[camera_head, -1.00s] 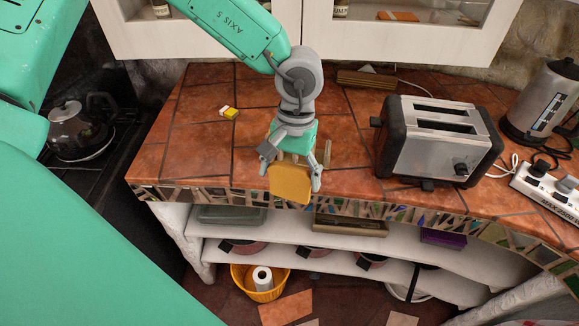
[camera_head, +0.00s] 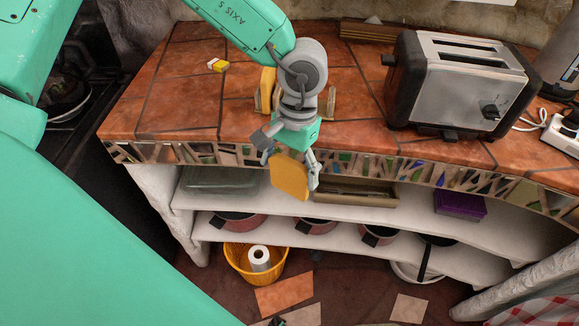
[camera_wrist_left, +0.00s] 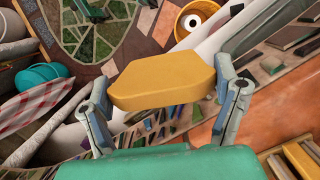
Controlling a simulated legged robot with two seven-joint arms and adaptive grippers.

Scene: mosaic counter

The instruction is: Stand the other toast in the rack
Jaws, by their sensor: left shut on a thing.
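My left gripper (camera_head: 290,168) is shut on a golden-yellow slice of toast (camera_head: 289,180), which hangs in front of the counter's mosaic edge in the head view. The held toast also shows between the fingers in the left wrist view (camera_wrist_left: 163,82). The wooden rack (camera_head: 331,102) is on the tiled counter behind the gripper, mostly hidden by my wrist. Another toast (camera_head: 267,85) stands upright at the rack's left part. Part of the rack is at the lower right of the wrist view (camera_wrist_left: 303,160), apart from the held toast. My right gripper is not in view.
A silver and black toaster (camera_head: 462,85) stands right of the rack. A small yellow-and-white block (camera_head: 217,65) lies on the counter at left. Shelves (camera_head: 390,222) with pots are below the counter edge.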

